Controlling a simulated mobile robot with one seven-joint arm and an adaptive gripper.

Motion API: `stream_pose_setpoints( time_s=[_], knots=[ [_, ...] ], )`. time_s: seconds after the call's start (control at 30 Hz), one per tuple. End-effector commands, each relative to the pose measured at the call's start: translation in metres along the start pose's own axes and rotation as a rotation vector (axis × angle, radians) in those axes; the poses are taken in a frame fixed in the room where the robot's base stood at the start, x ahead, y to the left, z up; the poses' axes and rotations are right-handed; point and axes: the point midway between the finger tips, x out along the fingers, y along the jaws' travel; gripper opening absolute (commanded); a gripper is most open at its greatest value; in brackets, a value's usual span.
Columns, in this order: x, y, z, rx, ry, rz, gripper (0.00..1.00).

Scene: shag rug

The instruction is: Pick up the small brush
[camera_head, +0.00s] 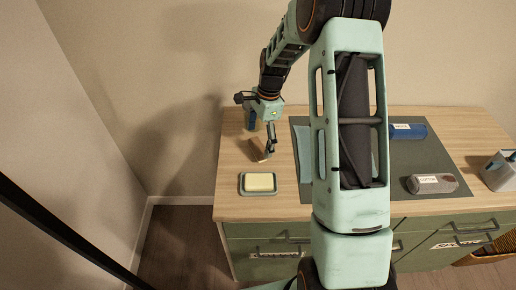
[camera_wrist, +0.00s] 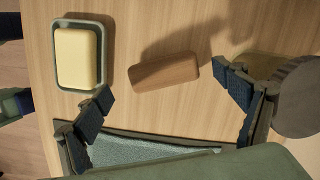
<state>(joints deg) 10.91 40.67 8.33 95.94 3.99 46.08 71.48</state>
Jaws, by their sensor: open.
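The small brush appears to be the brown wooden block (camera_wrist: 164,72) lying on the wooden countertop in the wrist view; its bristles are not visible. It also shows as a brown piece in the head view (camera_head: 257,151), partly hidden by my gripper (camera_head: 269,143). In the wrist view my gripper (camera_wrist: 163,84) is open and empty, with one finger to the left of the block and one to the right. The block lies between and slightly beyond the fingertips, apart from both.
A soap dish (camera_head: 243,191) with yellow soap (camera_head: 260,182) sits close by. A rounded dark object (camera_wrist: 298,100) stands near the right finger. A dark mat (camera_head: 408,159), a blue cylinder (camera_head: 407,131), a grey cylinder (camera_head: 432,184) and a grey container (camera_head: 499,174) lie to the right.

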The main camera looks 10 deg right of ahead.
Motion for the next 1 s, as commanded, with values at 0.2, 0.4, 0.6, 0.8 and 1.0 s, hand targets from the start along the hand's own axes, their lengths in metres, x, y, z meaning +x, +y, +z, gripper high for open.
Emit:
stream_pose_setpoints(
  time_s=[0.2,0.4,0.6,0.8,1.0],
  knots=[
    [0.029,-0.002,-0.003,0.001,-0.001,0.003,0.89],
    [0.039,-0.003,-0.003,-0.001,0.000,0.000,0.89],
    [0.039,-0.003,-0.003,0.000,0.000,0.000,0.86],
    [0.039,-0.003,-0.003,0.000,0.000,0.000,0.64],
    [0.039,-0.003,-0.003,0.000,0.000,0.000,0.42]
  ],
)
